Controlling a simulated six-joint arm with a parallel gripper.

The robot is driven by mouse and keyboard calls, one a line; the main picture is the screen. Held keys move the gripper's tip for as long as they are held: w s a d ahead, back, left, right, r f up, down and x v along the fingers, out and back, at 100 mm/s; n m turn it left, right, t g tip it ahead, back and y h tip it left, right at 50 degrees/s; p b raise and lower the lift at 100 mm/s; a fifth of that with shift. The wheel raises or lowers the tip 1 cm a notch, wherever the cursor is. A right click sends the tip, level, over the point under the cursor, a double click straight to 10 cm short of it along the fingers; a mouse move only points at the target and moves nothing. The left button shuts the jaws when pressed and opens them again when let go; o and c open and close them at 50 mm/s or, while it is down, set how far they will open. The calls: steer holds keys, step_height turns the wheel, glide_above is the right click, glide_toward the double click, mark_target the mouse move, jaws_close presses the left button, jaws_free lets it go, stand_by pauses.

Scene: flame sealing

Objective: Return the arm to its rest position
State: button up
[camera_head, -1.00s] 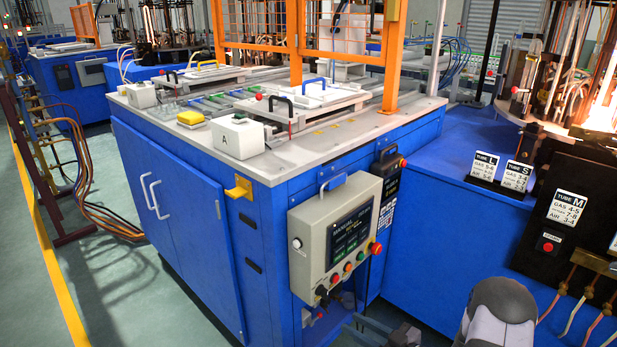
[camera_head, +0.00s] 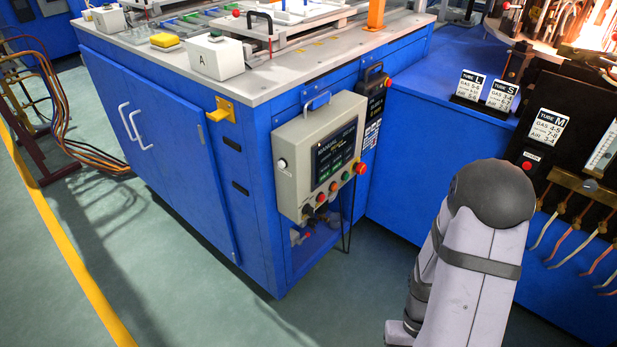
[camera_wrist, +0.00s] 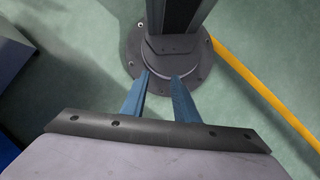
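My gripper (camera_wrist: 160,77) shows in the wrist view with its two blue-grey fingers apart and nothing between them. It points down toward the green floor, over the round bolted foot of my own column. In the head view my grey and dark arm (camera_head: 475,250) stands at the lower right, in front of the blue bench. The gripper itself is not visible in the head view.
A blue cabinet (camera_head: 160,150) with a control panel (camera_head: 325,160) stands left of my arm. A blue bench (camera_head: 420,150) with tube cards and hoses is behind and right. Green floor (camera_head: 200,290) is clear at front. A yellow line (camera_wrist: 260,85) crosses the wrist view.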

steer(key=w+a+r+n+t, duration=0.1)
steer(key=w+a+r+t, duration=0.3)
steer(key=r, duration=0.4)
steer(key=w+a+r+n+t, duration=0.2)
steer(key=w+a+r, duration=0.25)
steer(key=r, duration=0.25)
step_height(320, 180, up, 26)
steer(key=p, duration=2.7)
steer(key=shift+a+r+m+h, duration=0.25)
steer(key=shift+a+m+h, duration=0.05)
steer(key=shift+h, duration=0.1)
